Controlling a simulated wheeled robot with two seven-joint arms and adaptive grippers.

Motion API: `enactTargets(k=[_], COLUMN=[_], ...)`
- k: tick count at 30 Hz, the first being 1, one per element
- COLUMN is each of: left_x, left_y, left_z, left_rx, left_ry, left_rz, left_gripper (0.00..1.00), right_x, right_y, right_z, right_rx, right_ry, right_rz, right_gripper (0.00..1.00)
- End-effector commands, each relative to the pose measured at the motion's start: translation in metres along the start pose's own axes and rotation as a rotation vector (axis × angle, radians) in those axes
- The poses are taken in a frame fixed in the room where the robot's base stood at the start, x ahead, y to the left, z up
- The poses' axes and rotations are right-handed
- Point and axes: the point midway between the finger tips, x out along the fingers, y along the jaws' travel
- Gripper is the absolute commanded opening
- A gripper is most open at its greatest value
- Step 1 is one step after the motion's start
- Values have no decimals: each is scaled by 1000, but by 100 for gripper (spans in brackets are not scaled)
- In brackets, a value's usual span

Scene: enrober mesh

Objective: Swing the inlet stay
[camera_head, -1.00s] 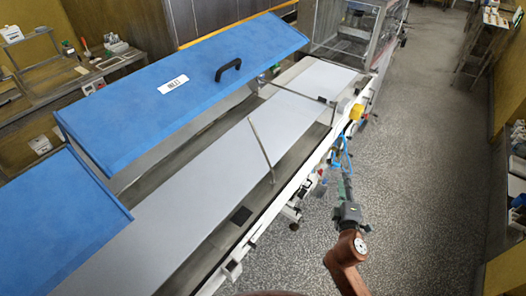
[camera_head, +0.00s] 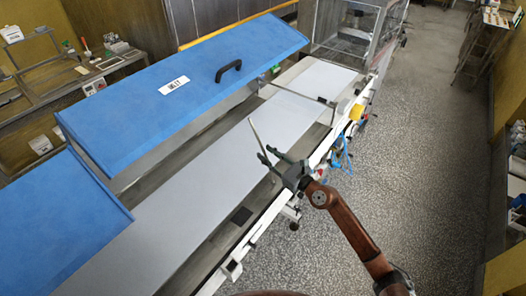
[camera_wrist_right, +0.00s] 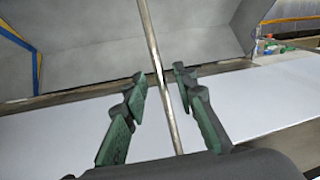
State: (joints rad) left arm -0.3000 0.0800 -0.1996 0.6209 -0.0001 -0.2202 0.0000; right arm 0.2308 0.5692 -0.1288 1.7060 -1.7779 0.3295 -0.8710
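The inlet stay is a thin metal rod (camera_head: 255,133) rising at a tilt from the near rail of the white machine, in front of the raised blue lid labelled INLET (camera_head: 190,85). My right gripper (camera_head: 265,156) is at the rod, its fingers pointing at the machine. In the right wrist view the rod (camera_wrist_right: 155,55) runs between the two green-padded fingers of the gripper (camera_wrist_right: 158,88). The fingers are open, with gaps on both sides of the rod. The rod's lower end is hidden behind the gripper. My left gripper is not in view.
A pale belt (camera_head: 205,160) runs along the machine under the lid. A second blue lid (camera_head: 60,220) is at the lower left. A black handle (camera_head: 228,70) sits on the inlet lid.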

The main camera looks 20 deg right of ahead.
Motion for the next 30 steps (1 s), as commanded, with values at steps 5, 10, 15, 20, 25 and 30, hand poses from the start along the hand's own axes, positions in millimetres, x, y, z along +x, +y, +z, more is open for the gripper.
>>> enactTargets(k=[5,10,15,20,25,30], left_x=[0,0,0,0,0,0], left_y=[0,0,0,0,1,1], left_z=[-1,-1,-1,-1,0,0], left_rx=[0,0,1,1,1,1], left_ry=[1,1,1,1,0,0], left_rz=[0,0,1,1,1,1], left_gripper=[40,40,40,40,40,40], right_x=[19,25,24,24,24,24], right_y=[0,0,0,0,0,0], right_z=[0,0,0,0,0,0], right_rx=[1,0,1,1,2,2], right_ry=[-1,0,0,-1,-1,-1], right_rz=[-1,-1,-1,-1,-1,-1], right_gripper=[26,26,26,16,5,0])
